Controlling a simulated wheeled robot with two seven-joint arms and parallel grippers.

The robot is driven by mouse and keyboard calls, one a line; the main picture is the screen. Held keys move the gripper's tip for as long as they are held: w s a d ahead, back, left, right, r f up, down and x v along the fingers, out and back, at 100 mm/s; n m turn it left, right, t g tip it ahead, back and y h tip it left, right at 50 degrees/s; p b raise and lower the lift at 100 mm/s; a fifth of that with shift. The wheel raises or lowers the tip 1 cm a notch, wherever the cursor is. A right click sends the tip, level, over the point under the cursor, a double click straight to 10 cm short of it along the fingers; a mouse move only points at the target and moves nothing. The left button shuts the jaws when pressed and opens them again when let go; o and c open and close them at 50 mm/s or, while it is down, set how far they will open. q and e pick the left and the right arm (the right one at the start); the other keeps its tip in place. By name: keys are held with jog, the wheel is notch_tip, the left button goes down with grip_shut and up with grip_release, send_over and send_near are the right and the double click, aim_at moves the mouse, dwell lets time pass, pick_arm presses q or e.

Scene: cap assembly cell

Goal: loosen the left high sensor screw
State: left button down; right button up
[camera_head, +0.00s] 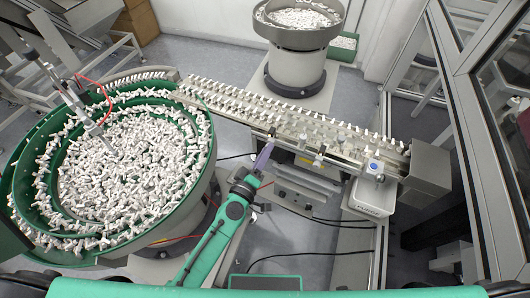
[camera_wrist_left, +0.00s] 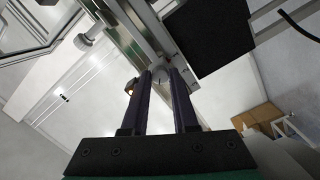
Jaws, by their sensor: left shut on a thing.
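My left gripper (camera_head: 267,148) reaches up to the near side of the linear feed rail (camera_head: 222,103), around the middle of its length. In the left wrist view the two long dark fingers (camera_wrist_left: 160,80) are closed on a small pale rounded piece (camera_wrist_left: 160,72) at their tips, which looks like the sensor screw. Its far side is hidden by the fingers and the bracket. My right gripper is in neither view.
A green bowl feeder (camera_head: 205,165) full of white caps stands at the left. A grey bowl (camera_head: 298,38) stands behind the rail. A blue-topped knob (camera_head: 373,165) is near the rail's right end. A pale knob (camera_wrist_left: 88,38) shows at upper left in the wrist view.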

pick_arm(q)
jog(key=shift+r+n+b, duration=0.1)
jog(key=shift+n+b, duration=0.2)
jog(key=shift+n, duration=7.1)
jog(key=c, duration=0.9)
grip_release()
jog(key=shift+o, duration=1.1)
jog(key=shift+w, duration=0.1)
